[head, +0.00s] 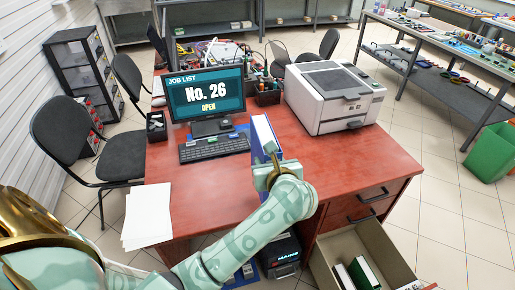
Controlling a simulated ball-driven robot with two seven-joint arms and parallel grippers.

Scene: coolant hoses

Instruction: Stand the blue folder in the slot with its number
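The blue folder (256,143) stands upright over the front part of the red desk, with white showing along its top. My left gripper (271,167) is at the folder's near end and appears shut on it; the wrist hides part of the folder. I cannot tell whether the folder's bottom touches the desk. The monitor (206,94) reads "JOB LIST No. 26 OPEN". No numbered slot can be made out, and no number on the folder is readable. My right gripper is not in view.
A keyboard (214,147), paper stack (148,216) and printer (334,97) occupy the desk (385,155). An open drawer (388,238) at lower right holds several binders. A dark device (281,257) is below the desk front. The desk's right front is clear.

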